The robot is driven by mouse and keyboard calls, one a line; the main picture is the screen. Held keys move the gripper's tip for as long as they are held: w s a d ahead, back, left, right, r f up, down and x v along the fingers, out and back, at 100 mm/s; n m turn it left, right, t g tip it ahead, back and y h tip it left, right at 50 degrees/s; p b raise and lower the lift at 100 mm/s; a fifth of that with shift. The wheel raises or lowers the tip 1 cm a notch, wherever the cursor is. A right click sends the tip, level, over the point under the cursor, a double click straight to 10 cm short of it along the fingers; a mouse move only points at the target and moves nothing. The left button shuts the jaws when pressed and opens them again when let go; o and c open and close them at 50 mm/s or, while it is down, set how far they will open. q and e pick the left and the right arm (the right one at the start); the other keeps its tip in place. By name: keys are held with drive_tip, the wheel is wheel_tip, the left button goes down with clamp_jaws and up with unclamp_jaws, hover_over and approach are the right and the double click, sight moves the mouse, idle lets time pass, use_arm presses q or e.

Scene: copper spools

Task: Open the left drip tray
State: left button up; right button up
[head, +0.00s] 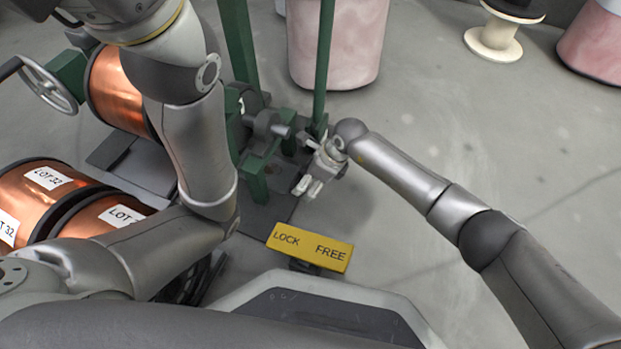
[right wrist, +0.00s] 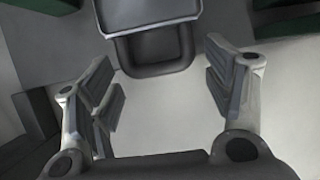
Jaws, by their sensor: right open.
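In the right wrist view a pale tray-like part (right wrist: 150,12) with a dark looped handle (right wrist: 155,52) sits at the top centre, beyond the fingertips. I cannot tell for sure whether it is the left drip tray. My right gripper (head: 307,188) points down beside the green stand in the head view. Its fingers are spread wide with nothing between them in the right wrist view (right wrist: 160,85). The handle lies ahead of the gap, apart from both fingers. My left arm crosses the left side and its wrist leaves the top edge; its gripper is not visible.
Green posts (head: 322,65) rise from the stand. A yellow LOCK/FREE sign (head: 310,248) stands in front. Copper spools (head: 117,90) and LOT-labelled spools (head: 35,196) are at left. A pinkish drum (head: 335,45) and a pale spool (head: 494,40) stand behind. Open floor (head: 480,130) lies right.

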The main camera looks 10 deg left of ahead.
drive_tip(key=c, duration=0.9)
drive_tip(key=shift+d, duration=0.15)
clamp_jaws()
drive_tip(key=shift+d, duration=0.1)
